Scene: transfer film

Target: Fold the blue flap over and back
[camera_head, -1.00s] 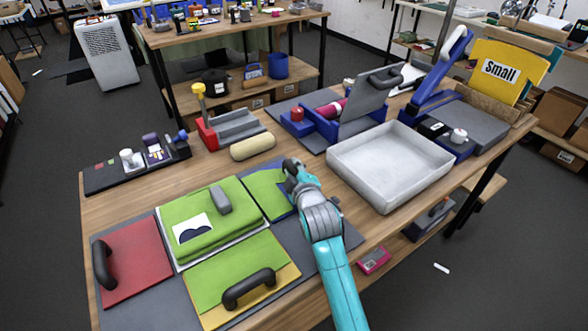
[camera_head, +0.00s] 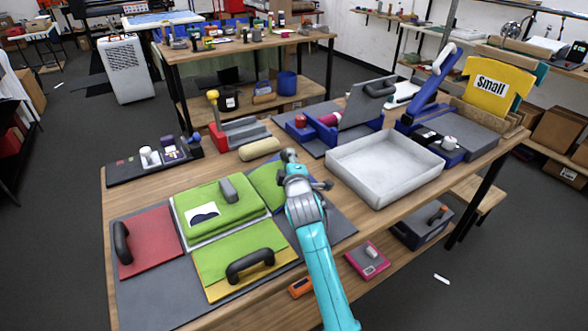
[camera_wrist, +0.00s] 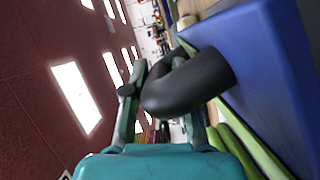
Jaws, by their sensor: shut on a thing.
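The blue flap (camera_wrist: 255,70) fills the right of the wrist view as a thick, smooth panel. Its black curved handle (camera_wrist: 190,85) sticks out from its face. My gripper (camera_wrist: 163,108) is shut on this handle, with one finger on each side. In the head view my gripper (camera_head: 290,157) is at the right side of the folding board (camera_head: 330,222). My arm and gripper hide most of the blue flap and its handle there.
A red flap (camera_head: 155,240) lies at left and a yellow flap (camera_head: 285,257) in front, each with a black handle. A grey weight (camera_head: 228,190) rests on the cloth. A beige roll (camera_head: 260,149) lies behind. A white tray (camera_head: 385,190) stands right of my gripper.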

